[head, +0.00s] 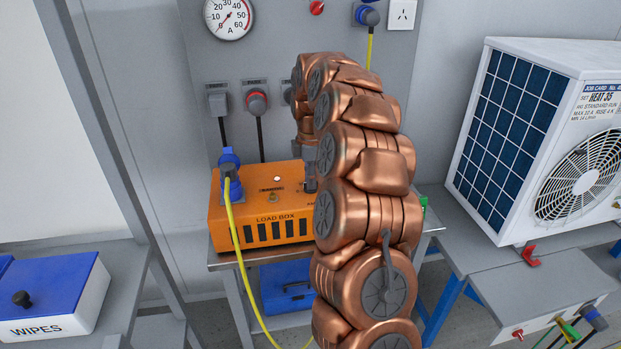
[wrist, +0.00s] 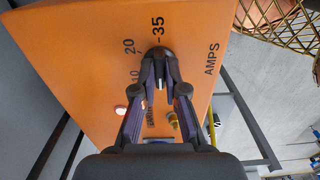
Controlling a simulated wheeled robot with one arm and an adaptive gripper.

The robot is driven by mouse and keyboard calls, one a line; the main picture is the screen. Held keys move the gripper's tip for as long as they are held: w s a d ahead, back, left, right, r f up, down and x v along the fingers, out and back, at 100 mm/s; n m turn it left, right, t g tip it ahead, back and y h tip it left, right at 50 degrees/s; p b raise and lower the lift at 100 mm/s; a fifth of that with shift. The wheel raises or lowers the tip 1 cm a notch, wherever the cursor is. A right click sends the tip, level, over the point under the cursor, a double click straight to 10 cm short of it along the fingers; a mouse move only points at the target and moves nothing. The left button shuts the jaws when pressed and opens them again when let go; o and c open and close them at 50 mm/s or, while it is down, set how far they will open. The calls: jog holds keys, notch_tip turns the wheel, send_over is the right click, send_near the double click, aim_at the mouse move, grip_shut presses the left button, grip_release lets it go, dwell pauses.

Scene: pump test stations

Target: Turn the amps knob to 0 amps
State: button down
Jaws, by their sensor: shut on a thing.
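The orange load box (head: 228,211) stands on a bench left of my arm in the head view and fills much of the wrist view (wrist: 90,60). Its amps scale shows 10, 20 and 35 beside the word AMPS in the wrist view. My gripper (wrist: 159,82) is shut on the dark amps knob (wrist: 159,54), which is mostly hidden between the fingertips. The knob's exact setting cannot be read, though it sits just beside the 35 mark in the picture. In the head view my arm hides the knob.
A round amps meter (head: 229,17) hangs on the grey panel above. A blue plug with a yellow cable (head: 236,225) is at the box's left side. A white wipes box (head: 60,305) is at the left, and a white outdoor unit (head: 520,130) stands at the right.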

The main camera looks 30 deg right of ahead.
jog(key=shift+r, duration=0.1)
dwell(0.4)
jog(key=c, duration=1.2)
grip_release()
notch_tip(320, 180, up, 12)
jog(key=shift+f, duration=0.1)
jog(key=shift+a, duration=0.1)
